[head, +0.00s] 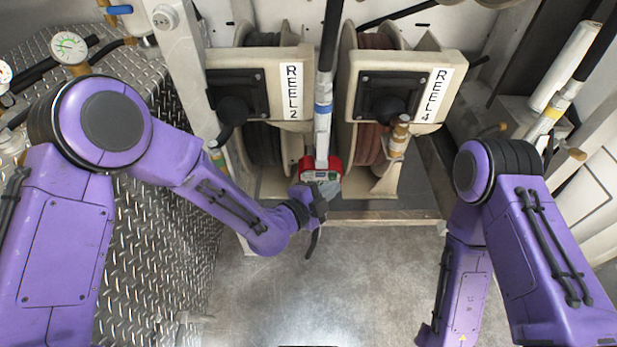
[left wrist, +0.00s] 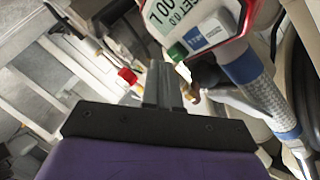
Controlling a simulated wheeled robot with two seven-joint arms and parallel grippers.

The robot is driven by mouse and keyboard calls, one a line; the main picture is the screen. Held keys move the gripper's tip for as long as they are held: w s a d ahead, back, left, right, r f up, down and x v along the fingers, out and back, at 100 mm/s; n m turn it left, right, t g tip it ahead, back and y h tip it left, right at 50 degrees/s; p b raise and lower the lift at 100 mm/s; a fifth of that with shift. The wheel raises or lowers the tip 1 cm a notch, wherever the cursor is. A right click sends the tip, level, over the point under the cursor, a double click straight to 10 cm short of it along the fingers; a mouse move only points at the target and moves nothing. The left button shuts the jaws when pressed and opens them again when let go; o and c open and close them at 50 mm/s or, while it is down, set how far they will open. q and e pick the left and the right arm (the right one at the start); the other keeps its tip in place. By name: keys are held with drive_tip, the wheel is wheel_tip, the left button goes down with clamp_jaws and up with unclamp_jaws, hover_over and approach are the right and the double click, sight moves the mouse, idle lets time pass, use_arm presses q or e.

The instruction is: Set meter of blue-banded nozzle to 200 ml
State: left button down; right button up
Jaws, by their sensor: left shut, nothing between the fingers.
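The blue-banded nozzle (head: 323,130) hangs upright between the two reels, with a blue band on its light pipe. Its red-rimmed meter (head: 321,170) is at the lower end. In the left wrist view the meter (left wrist: 205,15) shows tilted and cut off by the top edge, with a partly readable display, a green button (left wrist: 178,51) and a blue-and-white label beside it. My left gripper (head: 318,210) is just below the meter, shut and empty. In the left wrist view its fingertips (left wrist: 161,75) are close to the green button; I cannot tell whether they touch. My right gripper is out of view.
Reel 2 (head: 258,85) and reel 4 (head: 402,85) stand behind the nozzle. A yellow-banded nozzle (head: 548,118) is at the right. A gauge (head: 69,47) and a diamond-plate surface (head: 150,255) are at the left. The floor (head: 330,290) in front is clear.

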use_arm(q)
drive_tip(key=shift+w, duration=0.8)
idle(0.9)
drive_tip(key=shift+s, duration=0.1)
idle(0.4)
drive_tip(key=shift+s, duration=1.05)
drive_tip(key=shift+w, duration=0.2)
drive_tip(key=shift+w+b, duration=0.3)
drive_tip(key=shift+w, duration=0.05)
drive_tip(key=shift+w, duration=0.7)
idle(0.4)
drive_tip(key=shift+s, duration=1.15)
